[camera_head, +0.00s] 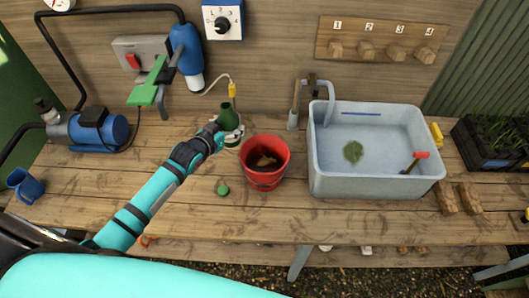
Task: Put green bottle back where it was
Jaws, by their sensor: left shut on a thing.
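A green bottle (228,117) with a narrow neck is upright in my left gripper (233,137). The gripper is shut on it at its lower part, at the back of the wooden bench, just left of and behind the red bucket (264,178). The gripper hides part of the bottle's base, so I cannot tell whether it touches the bench. A small green object (223,188) lies on the bench left of the bucket. My right gripper is not in view.
A grey basin (376,185) with a tap stands right of the bucket. A blue pump (98,130) and a blue mug (24,185) are at the left. A yellow-tipped cable (232,90) hangs behind the bottle. The bench (205,225) is clear in front of the bucket.

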